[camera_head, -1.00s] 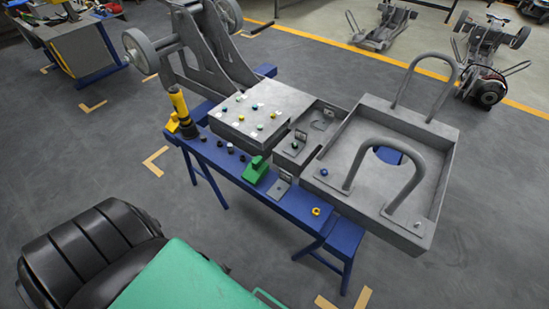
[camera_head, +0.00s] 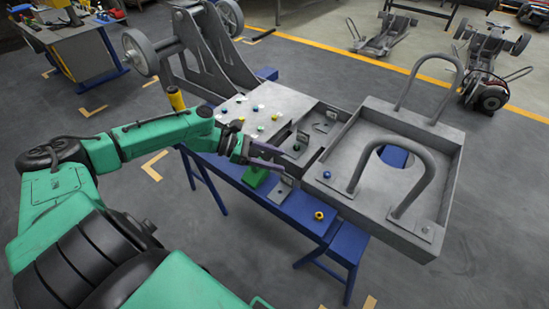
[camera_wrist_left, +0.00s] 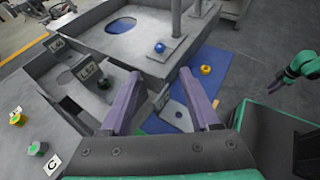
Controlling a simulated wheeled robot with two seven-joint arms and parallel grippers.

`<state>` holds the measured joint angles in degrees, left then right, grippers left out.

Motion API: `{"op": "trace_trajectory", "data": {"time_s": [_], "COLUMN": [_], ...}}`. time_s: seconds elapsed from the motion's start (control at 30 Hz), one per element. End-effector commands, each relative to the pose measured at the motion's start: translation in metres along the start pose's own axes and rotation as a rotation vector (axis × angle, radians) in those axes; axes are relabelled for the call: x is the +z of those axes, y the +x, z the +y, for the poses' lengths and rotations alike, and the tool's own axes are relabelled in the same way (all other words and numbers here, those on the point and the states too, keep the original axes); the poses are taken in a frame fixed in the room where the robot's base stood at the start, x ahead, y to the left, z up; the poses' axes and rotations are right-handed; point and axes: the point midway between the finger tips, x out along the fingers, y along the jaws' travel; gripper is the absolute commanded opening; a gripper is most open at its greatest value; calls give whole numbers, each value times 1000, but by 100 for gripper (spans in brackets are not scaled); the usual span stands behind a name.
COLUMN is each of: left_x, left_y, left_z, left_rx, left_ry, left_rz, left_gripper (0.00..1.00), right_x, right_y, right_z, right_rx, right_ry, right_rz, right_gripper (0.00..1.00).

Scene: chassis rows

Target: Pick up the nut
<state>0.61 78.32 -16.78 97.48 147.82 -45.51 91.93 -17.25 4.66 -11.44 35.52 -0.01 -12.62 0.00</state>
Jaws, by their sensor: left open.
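The yellow nut (camera_head: 319,215) lies on the blue bench near its front right end, beside the grey chassis tray. It also shows in the left wrist view (camera_wrist_left: 205,70), beyond my fingertips and to the right. My left gripper (camera_head: 284,161) is open and empty over the bench, up and left of the nut in the head view. Its two purple fingers (camera_wrist_left: 161,74) are spread apart in the wrist view, not touching the nut. A green and dark part of my right arm (camera_wrist_left: 297,70) shows at the right edge of the wrist view; its jaws are too small to judge.
The grey chassis tray (camera_head: 440,190) with bent tube handles stands right of the nut. A blue-topped bolt (camera_head: 327,174) sits on its near corner. A grey plate (camera_head: 240,108) with several coloured pieces lies behind my left arm. A green block (camera_head: 254,178) is below the gripper.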

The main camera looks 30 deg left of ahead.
Motion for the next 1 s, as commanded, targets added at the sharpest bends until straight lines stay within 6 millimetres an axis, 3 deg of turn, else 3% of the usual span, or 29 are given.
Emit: {"op": "trace_trajectory", "data": {"time_s": [0.27, 0.43, 1.0], "left_x": [1, 0, 3], "left_y": [0, 12, 121], "left_z": [1, 1, 0], "left_rx": [4, 3, 1], "left_ry": [-11, -9, -6], "left_rz": [-4, -6, -8], "left_gripper": [62, 62, 62], "right_x": [0, 0, -1], "right_y": [0, 4, 7], "right_z": [0, -1, -2], "right_rx": [-1, -1, -2], "right_ry": [-1, -1, 0], "right_rz": [0, 1, 2], "right_gripper": [32, 32, 32]}}
